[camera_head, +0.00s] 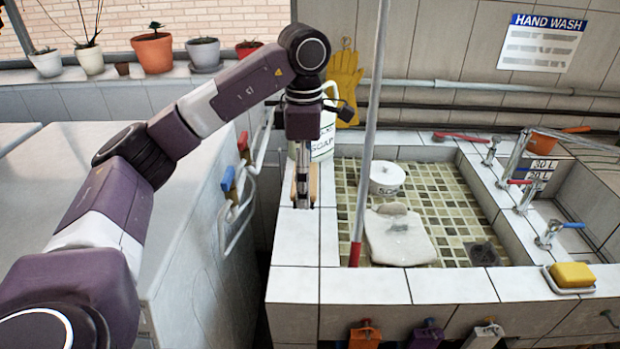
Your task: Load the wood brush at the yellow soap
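The yellow soap (573,274) lies in a small pale dish (572,289) on the front right ledge of the tiled sink. My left gripper (302,204) points straight down over the tiled left ledge of the sink. A light brown wooden thing, probably the wood brush (313,182), shows directly behind and beside the fingers; most of it is hidden by them. I cannot tell whether the fingers are closed on it or just in front of it. My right gripper is not in view.
A soap canister (323,140) stands behind my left gripper. Taps (528,195) line the right.

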